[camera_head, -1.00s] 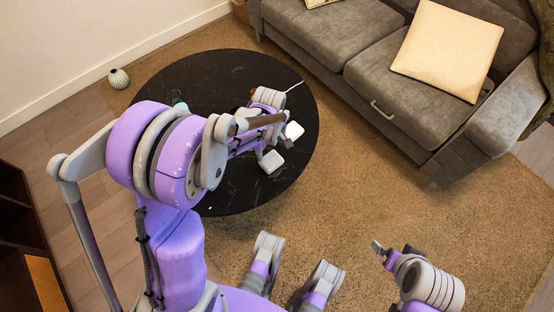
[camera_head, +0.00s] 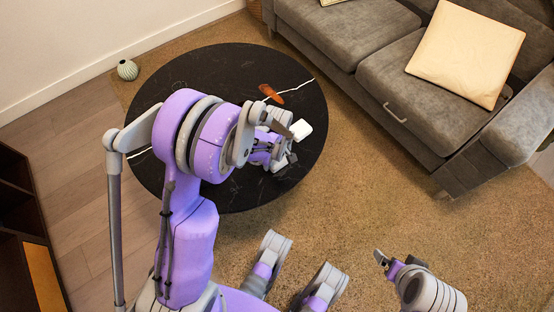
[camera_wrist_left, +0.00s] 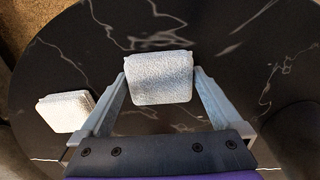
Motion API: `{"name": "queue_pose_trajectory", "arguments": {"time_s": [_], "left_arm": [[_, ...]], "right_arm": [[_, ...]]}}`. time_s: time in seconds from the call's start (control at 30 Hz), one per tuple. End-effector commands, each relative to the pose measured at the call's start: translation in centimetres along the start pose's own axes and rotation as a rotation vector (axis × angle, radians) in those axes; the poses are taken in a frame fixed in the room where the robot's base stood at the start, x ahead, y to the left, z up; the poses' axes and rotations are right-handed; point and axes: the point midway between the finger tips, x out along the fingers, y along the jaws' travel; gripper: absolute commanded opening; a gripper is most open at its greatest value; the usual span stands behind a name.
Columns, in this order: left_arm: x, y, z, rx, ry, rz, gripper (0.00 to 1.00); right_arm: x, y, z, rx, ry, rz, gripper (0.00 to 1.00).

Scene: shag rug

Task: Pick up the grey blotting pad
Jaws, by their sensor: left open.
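A pale grey pad (camera_wrist_left: 160,78), which I take to be the grey blotting pad, lies on the black round table in the left wrist view. My left gripper (camera_wrist_left: 160,85) is open, with one finger near each side of it; whether they touch it I cannot tell. In the head view my left gripper (camera_head: 284,160) is over the right part of the table and mostly hides this pad. A second, whiter pad (camera_wrist_left: 65,112) lies to its left; it also shows in the head view (camera_head: 304,129). My right gripper (camera_head: 381,257) is low at the right, its jaws unclear.
The black marble-look table (camera_head: 200,70) stands on a tan rug (camera_head: 365,190). An orange-brown item (camera_head: 271,93) lies toward its back. A grey sofa (camera_head: 405,80) with a cream cushion (camera_head: 466,52) is behind right. A ribbed vase (camera_head: 127,69) stands at the left.

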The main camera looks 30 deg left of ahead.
Motion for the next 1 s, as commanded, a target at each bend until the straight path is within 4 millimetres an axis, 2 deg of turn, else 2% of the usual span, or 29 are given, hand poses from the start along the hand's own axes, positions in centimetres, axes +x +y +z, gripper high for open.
{"name": "queue_pose_trajectory", "arguments": {"time_s": [0.03, 0.07, 0.37, 0.67, 0.77, 1.0], "left_arm": [[-0.1, 0.0, 0.0, 0.000, 0.000, 0.000, 0.98], [-0.1, 0.0, 0.0, 0.000, 0.000, 0.000, 0.93], [-0.1, 0.0, 0.0, 0.000, 0.000, 0.000, 0.39], [-0.7, 0.0, 0.0, 0.000, 0.000, 0.000, 0.38], [-2.2, -0.1, 0.0, 0.000, 0.000, 0.000, 0.38], [-7.2, -0.1, 0.0, 0.000, 0.000, 0.001, 0.38]], "right_arm": [[0.0, 0.0, 0.0, 0.000, 0.000, 0.000, 0.99], [0.0, 0.0, 0.0, 0.000, 0.000, 0.000, 0.99], [0.0, 0.0, 0.0, 0.000, 0.000, 0.000, 0.99], [-0.3, 0.0, -0.1, 0.000, 0.001, 0.000, 0.99], [-0.8, 0.0, -0.2, 0.000, 0.002, 0.000, 0.99], [-2.7, 0.0, -0.7, 0.000, 0.008, 0.000, 0.99]]}}
